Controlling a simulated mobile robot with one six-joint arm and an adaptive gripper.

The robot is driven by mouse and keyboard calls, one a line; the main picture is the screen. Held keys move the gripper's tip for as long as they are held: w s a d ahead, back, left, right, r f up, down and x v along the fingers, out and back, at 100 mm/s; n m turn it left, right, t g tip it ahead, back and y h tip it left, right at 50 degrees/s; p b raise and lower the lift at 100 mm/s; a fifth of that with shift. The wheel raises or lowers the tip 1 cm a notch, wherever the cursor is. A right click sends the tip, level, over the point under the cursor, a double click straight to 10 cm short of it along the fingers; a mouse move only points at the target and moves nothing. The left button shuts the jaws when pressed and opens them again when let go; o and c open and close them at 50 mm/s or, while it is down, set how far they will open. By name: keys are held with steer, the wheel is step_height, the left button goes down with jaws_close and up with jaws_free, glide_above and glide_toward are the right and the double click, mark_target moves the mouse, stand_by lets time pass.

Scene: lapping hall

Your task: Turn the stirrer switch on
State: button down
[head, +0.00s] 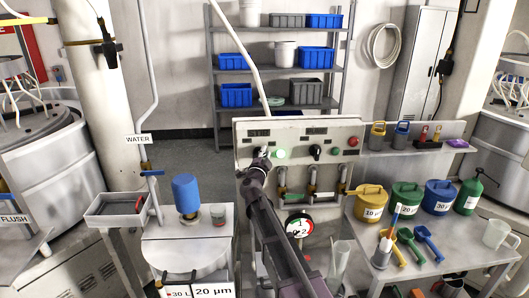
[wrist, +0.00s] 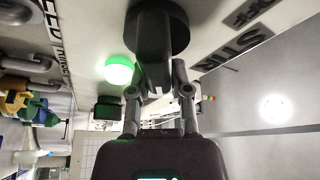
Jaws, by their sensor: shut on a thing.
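The stirrer switch is a round dark knob (wrist: 172,22) on the pale panel (head: 240,131), next to letters that read STIR (wrist: 216,55) and a mark like OFF (wrist: 250,10). My gripper (wrist: 157,72) is shut on the knob's grip bar, with a finger on each side. In the head view my gripper (head: 262,160) reaches the panel's left part and hides most of the knob. A green lamp (wrist: 119,69) beside the knob glows; it also shows lit in the head view (head: 280,154). The knob's exact pointing direction is hard to tell.
A second black knob (head: 316,151), a green button (head: 333,154) and a red button (head: 352,141) are to the right on the panel. Valves and a gauge (head: 299,224) are below. A blue-capped container (head: 186,194) stands left, coloured cans (head: 407,196) right.

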steer(key=shift+m, duration=0.3)
steer(key=c, duration=0.6)
jaws_free()
steer(key=shift+o, duration=0.2)
steer(key=shift+n, duration=0.6)
